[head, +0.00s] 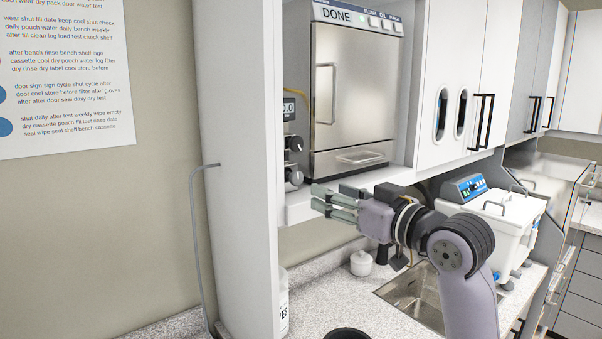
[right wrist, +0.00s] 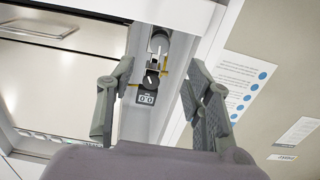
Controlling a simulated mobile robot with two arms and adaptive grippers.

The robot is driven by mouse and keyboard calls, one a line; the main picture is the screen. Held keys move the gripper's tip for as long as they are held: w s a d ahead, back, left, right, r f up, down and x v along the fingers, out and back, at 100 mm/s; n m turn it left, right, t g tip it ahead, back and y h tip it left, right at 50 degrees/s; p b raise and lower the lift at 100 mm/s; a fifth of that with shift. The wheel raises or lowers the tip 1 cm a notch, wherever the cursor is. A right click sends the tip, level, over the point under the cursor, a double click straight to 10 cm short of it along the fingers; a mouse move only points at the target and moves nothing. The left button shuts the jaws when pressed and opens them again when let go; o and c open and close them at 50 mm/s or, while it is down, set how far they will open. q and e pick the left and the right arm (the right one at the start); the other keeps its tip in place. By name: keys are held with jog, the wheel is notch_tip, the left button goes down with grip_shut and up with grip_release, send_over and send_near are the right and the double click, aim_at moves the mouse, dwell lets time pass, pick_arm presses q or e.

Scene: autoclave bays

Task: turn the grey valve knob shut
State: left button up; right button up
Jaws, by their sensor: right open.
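Two knobs sit one above the other on a narrow panel left of the autoclave door in the head view. The lower knob (head: 294,177) looks grey, the upper knob (head: 296,144) darker. In the right wrist view the dark knob (right wrist: 151,80) has a light pointer mark, and the grey knob (right wrist: 158,44) lies beyond it, partly shaded. My right gripper (head: 320,198) is open and empty, in front of and just below the lower knob, apart from it. In the wrist view both knobs appear between its spread fingers. My left gripper is not in view.
A small display (head: 288,108) is above the knobs. The autoclave (head: 350,90) reads DONE, its door shut. A white side panel (head: 235,150) stands close on the left. Below are a counter with a sink (head: 412,300), a white jar (head: 361,263) and a white bath (head: 500,225).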

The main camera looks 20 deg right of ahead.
aim_at(298, 180)
jog(key=p+x, duration=0.3)
jog(key=x, duration=0.6)
jog(key=shift+w+a+r+p, duration=0.1)
jog(key=shift+w+p, duration=0.1)
jog(key=shift+p, duration=0.15)
jog(key=shift+w+a, duration=0.2)
jog(key=shift+w, duration=0.3)
jog(key=shift+c, duration=0.6)
grip_shut()
